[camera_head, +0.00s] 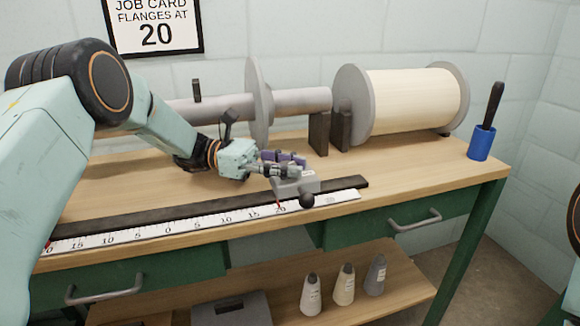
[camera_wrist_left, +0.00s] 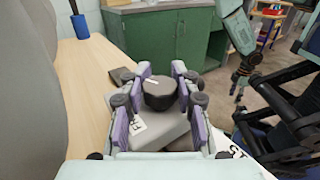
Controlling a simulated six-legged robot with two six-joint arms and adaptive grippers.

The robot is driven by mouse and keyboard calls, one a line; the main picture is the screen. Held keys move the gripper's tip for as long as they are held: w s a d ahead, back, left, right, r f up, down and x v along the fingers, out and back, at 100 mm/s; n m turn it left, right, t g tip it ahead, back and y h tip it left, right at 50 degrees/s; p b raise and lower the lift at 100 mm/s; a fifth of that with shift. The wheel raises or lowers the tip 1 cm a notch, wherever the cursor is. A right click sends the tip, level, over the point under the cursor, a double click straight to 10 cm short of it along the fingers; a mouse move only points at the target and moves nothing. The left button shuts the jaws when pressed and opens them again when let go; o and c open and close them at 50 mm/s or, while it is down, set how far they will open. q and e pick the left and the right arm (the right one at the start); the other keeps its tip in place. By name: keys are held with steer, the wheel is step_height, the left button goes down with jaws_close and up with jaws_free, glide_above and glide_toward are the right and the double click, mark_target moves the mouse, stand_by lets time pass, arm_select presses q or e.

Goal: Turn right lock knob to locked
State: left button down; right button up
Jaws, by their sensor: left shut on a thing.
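The right lock knob (camera_wrist_left: 159,94) is a dark round knob with a white mark on its top, pointing to the left in the left wrist view. It sits on a grey block (camera_wrist_left: 170,132), which also shows in the head view (camera_head: 297,185) by the right end of the ruler. My left gripper (camera_head: 290,165) is shut on the knob, with its purple-padded fingers (camera_wrist_left: 158,98) on both sides of it. In the head view the fingers hide the knob. A dark jointed limb of mine hangs at the right of the left wrist view; its jaws are not clear.
A white ruler (camera_head: 195,224) lies beside a dark rail (camera_head: 120,218) along the bench front. A black ball (camera_head: 306,200) sticks out before the block. A roller with a flange (camera_head: 259,105) and a cream spool (camera_head: 412,100) stand behind. A blue holder (camera_head: 481,144) stands at right.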

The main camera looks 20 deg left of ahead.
arm_select(q)
steer(key=shift+w+r, duration=0.15)
steer(key=shift+r, duration=0.15)
steer(key=c, duration=1.3)
jaws_free()
steer(key=shift+a, duration=0.1)
steer(key=o, duration=0.3)
steer(key=shift+f, duration=0.2)
steer(key=shift+o, duration=0.2)
steer(key=shift+n+t, duration=0.3)
steer(key=shift+t, duration=0.4)
steer(key=shift+n+t+y+p, duration=0.4)
steer(key=shift+n+t+p, duration=0.35)
steer(key=shift+n+t, duration=1)
steer(key=n+t+y, duration=0.1)
steer(key=t, duration=0.2)
steer(key=n+t+y+p, duration=0.1)
steer(key=n+t, duration=0.1)
steer(key=t, duration=0.1)
steer(key=shift+y, duration=0.4)
steer(key=shift+n+t+y, duration=1.4)
steer(key=shift+n+t, duration=0.05)
steer(key=shift+t, duration=0.2)
steer(key=shift+f+n+t+y, duration=0.1)
steer(key=shift+n+t+y, duration=1.3)
steer(key=shift+y, duration=0.6)
